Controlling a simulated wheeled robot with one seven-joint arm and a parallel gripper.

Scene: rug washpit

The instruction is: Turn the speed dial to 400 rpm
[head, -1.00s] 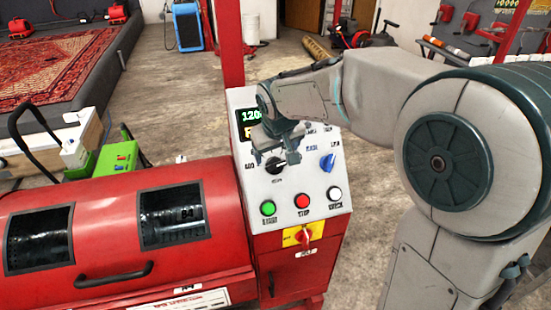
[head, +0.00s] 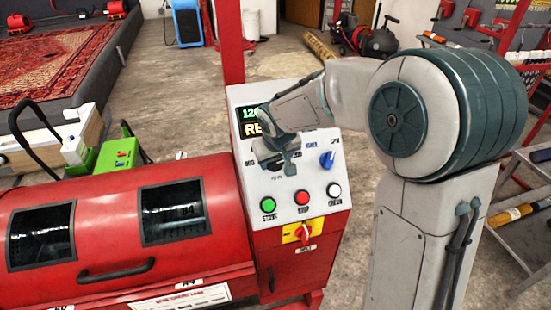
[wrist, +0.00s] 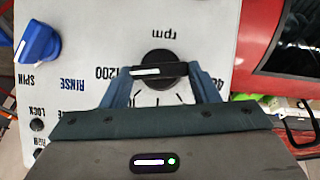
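The speed dial (wrist: 160,86) is a round black knob with a bar handle, seen upside down in the wrist view under the letters "rpm". The white mark on its bar is at the left end, on the side of the printed 1200; the 400 label (wrist: 209,85) is on the right and partly covered. My gripper (wrist: 160,69) is at the dial, fingers apart, one beside each end of the bar. I cannot tell whether they touch it. In the head view my gripper (head: 284,158) mostly hides the dial. The panel display (head: 250,121) shows "120" and "RE", cut off by my arm.
A blue selector knob (head: 328,159) is right of the dial. Below are green (head: 268,204), red (head: 302,198) and white (head: 333,190) buttons and a red switch on a yellow plate (head: 303,232). A red drum machine (head: 120,235) stands at left.

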